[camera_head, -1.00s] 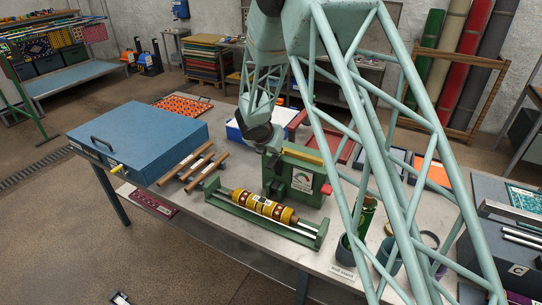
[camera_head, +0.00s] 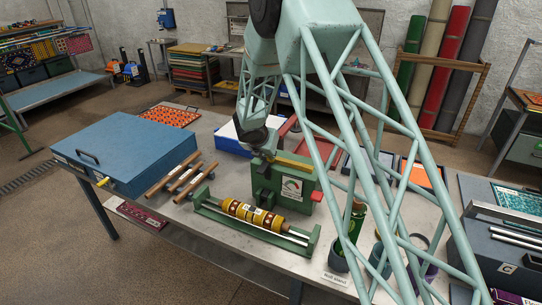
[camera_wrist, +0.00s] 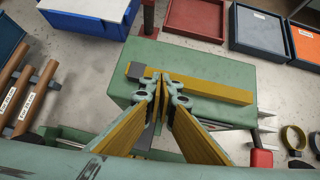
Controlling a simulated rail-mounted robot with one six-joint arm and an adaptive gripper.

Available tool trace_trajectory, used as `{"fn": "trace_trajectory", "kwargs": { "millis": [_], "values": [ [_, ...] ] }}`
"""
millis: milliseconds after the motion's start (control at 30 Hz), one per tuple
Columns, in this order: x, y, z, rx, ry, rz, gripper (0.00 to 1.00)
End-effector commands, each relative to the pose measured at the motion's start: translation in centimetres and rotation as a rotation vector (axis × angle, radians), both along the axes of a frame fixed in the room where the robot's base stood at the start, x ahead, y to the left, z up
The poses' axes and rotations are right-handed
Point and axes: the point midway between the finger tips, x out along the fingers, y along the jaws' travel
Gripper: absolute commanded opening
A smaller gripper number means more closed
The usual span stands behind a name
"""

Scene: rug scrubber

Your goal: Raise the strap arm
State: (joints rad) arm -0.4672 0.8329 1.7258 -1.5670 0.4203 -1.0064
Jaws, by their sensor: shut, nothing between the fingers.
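The strap arm appears to be the yellow bar (camera_wrist: 220,92) with a grey end, lying flat across the top of the green machine (camera_wrist: 190,62) in the wrist view. In the head view, the yellow bar (camera_head: 293,162) shows along the machine's top (camera_head: 284,186). My gripper (camera_wrist: 165,82) is shut and empty, with its fingertips over the bar near its grey end. I cannot tell whether they touch it. In the head view the fingertips are hidden. A dial label (camera_head: 291,187) and a red knob (camera_head: 316,197) are on the machine's front and right side.
A green cradle with a yellow roller (camera_head: 252,214) stands in front of the machine. Wooden rolls (camera_head: 187,177) and a blue case (camera_head: 125,150) are to the left. A blue bin (camera_wrist: 90,15) and red tray (camera_wrist: 195,18) lie behind. Cups stand on the right.

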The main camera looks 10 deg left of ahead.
Motion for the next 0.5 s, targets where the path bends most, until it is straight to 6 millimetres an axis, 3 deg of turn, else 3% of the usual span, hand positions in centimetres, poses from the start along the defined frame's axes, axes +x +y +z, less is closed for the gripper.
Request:
{"fn": "trace_trajectory", "kwargs": {
  "millis": [500],
  "values": [
    [-1.9, 0.3, 1.4, 0.001, 0.0, -0.003, 0.0]
  ]
}}
